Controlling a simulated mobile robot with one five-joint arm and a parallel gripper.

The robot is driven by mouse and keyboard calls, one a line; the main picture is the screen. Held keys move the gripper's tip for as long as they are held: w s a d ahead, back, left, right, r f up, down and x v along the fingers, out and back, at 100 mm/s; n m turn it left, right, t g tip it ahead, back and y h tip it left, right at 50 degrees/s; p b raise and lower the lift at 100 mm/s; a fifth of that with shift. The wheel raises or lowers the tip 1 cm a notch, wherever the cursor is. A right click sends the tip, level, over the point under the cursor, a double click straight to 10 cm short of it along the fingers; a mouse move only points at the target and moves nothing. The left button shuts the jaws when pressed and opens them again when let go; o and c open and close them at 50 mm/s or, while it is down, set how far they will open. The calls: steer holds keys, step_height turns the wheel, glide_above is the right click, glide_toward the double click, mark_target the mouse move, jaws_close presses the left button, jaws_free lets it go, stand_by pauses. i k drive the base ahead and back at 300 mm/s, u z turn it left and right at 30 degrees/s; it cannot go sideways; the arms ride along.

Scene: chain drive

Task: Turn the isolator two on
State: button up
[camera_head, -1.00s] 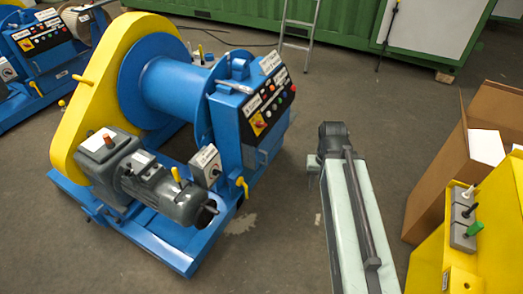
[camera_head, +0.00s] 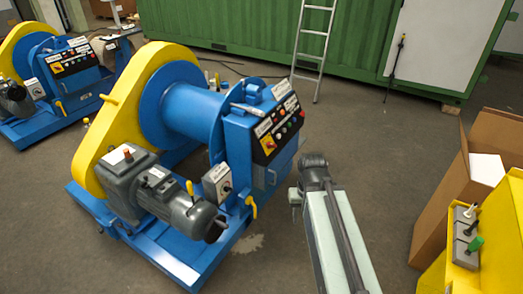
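The near blue and yellow winch (camera_head: 192,108) carries a black sloping control panel (camera_head: 282,128) with a red-and-yellow rotary switch (camera_head: 270,144), coloured buttons and white labels. A small grey box with a black knob (camera_head: 217,182) stands beside its motor. A second, similar winch (camera_head: 58,95) stands at the far left, with its own panel (camera_head: 74,58) and grey box (camera_head: 34,88). The labels are too small to read, so I cannot tell which switch is isolator two. My arm extends up right of the near winch, apart from it; my gripper is not visible.
A yellow box (camera_head: 498,235) with grey switches, one green-handled, stands at the right edge beside an open cardboard box (camera_head: 448,200). A ladder (camera_head: 312,48) leans on a green container (camera_head: 240,25). The floor between winch and cardboard box is clear apart from my arm.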

mark_target(270, 145)
steer(key=u, duration=0.15)
steer(key=i, duration=1)
steer(key=z, duration=0.1)
